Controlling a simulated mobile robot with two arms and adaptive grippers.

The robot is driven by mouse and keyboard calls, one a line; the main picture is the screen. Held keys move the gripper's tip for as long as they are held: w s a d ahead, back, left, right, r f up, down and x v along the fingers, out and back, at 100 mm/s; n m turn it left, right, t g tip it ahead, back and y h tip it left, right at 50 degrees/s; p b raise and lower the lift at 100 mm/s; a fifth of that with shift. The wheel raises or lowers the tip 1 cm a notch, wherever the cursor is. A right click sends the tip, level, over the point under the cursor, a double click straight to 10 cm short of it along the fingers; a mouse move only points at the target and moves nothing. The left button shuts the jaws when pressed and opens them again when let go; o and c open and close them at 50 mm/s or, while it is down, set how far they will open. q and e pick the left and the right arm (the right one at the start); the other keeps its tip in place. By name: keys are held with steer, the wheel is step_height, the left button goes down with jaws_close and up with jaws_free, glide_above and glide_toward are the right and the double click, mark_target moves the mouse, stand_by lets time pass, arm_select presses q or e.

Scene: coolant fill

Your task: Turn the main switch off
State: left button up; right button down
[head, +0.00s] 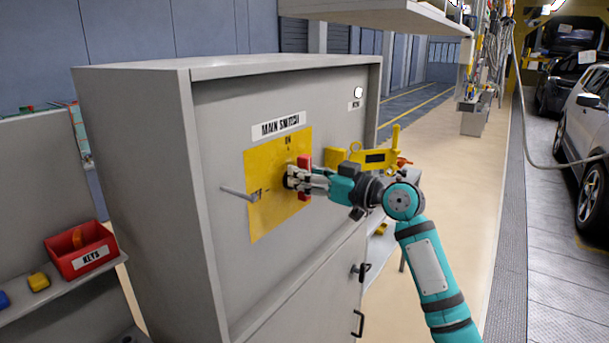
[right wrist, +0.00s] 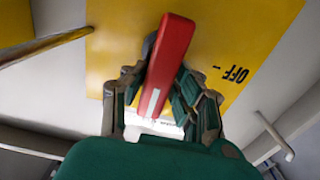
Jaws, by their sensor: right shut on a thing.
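The main switch is a red handle (head: 304,161) on a yellow plate (head: 262,222) on the front of a grey cabinet, under a "MAIN SWITCH" label (head: 278,126). The handle looks about upright in the head view, with ON marked at the plate's top and OFF at its left. My right gripper (head: 293,177) is shut on the red handle and hides its middle. In the right wrist view the handle (right wrist: 172,50) runs between the fingers (right wrist: 160,82), with the OFF mark (right wrist: 235,74) to its right. My left gripper is out of view.
A grey rod (head: 237,193) sticks out by the plate's left edge. A red KEYS bin (head: 82,250) stands on a shelf at left. A yellow device (head: 372,157) is beyond my right wrist. Cabinet handles (head: 358,322) are below.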

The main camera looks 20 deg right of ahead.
steer(key=shift+d+b, duration=0.1)
steer(key=shift+b, duration=0.45)
steer(key=n+b, duration=0.4)
steer(key=b, duration=0.1)
steer(key=n+b, duration=0.2)
steer(key=shift+s+a+f, duration=0.2)
steer(key=shift+s+a, duration=0.1)
steer(key=shift+s+a+n+b, duration=0.1)
steer(key=shift+n+b, duration=0.65)
steer(key=shift+n, duration=0.15)
steer(key=shift+s+a+f+n+b, duration=0.15)
steer(key=shift+n+b, duration=0.45)
steer(key=shift+n, duration=1.05)
steer(key=shift+a+f+n+b, duration=0.15)
steer(key=shift+n+b, duration=0.4)
steer(key=shift+n, duration=1.05)
steer(key=shift+s+f+n+b, duration=0.15)
steer(key=shift+n+b, duration=0.45)
steer(key=shift+n, duration=1.05)
steer(key=shift+w, duration=0.1)
steer(key=c, duration=1.1)
jaws_free()
steer(key=shift+f, duration=0.25)
